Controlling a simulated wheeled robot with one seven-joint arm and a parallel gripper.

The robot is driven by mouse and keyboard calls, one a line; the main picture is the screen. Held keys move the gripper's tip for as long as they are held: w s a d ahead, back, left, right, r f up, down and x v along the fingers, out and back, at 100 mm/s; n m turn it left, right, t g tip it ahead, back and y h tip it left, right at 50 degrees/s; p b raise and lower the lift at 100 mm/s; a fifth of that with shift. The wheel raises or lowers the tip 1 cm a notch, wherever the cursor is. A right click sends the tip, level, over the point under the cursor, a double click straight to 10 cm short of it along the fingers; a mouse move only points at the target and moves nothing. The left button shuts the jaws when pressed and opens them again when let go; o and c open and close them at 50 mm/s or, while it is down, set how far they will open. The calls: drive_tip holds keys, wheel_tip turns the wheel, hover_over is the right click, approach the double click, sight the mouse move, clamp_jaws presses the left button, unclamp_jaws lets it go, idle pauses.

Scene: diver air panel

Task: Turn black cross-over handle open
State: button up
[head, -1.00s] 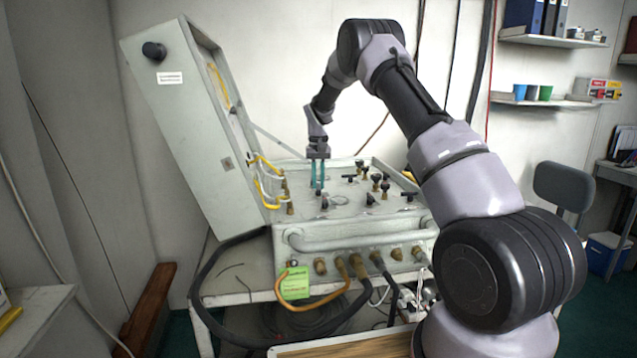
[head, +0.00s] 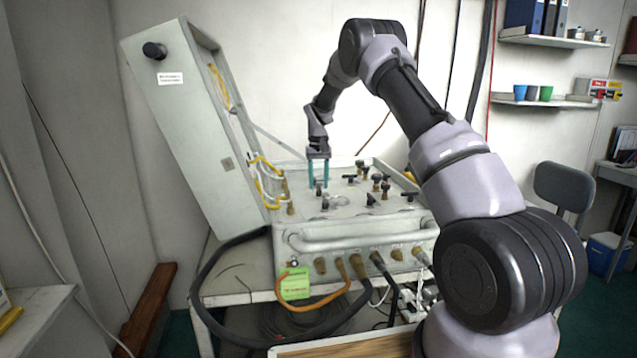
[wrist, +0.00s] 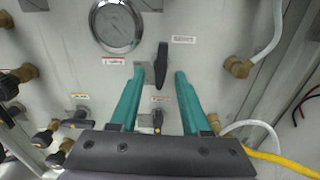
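A black lever handle (wrist: 161,65) on the grey panel face stands between the tips of my gripper's teal fingers in the wrist view. It lies nearly in line with the fingers, with a gap on each side. My gripper (wrist: 159,73) is open and holds nothing. In the head view my gripper (head: 318,186) points down over the left part of the air panel (head: 345,228). The small labels near the handle are too blurred to read, so I cannot confirm which one names the cross-over.
A round gauge (wrist: 117,24) is left of the handle. A small brass-and-black valve (wrist: 157,120) sits below, between the fingers. More knobs (head: 376,182) crowd the panel's right side. The raised lid (head: 190,130) and yellow hoses (head: 268,180) stand close on the left.

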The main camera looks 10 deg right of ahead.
sight(319, 186)
wheel_tip(319, 186, up, 11)
idle(0.6)
drive_tip(key=s+d+r+m+t+y, duration=0.1)
drive_tip(key=s+d+r+m+t, duration=0.2)
drive_tip(key=s+r, duration=1.6)
drive_tip(key=s+d+f+t, duration=0.1)
drive_tip(key=s+t, duration=0.1)
drive_tip(key=s, duration=1)
drive_tip(key=s+d+f+t+y, duration=0.1)
drive_tip(key=s+f+t, duration=0.1)
drive_tip(key=s, duration=1.1)
drive_tip(key=shift+s+d+f+m, duration=0.2)
drive_tip(key=shift+s+m, duration=0.1)
drive_tip(key=shift+w, duration=0.1)
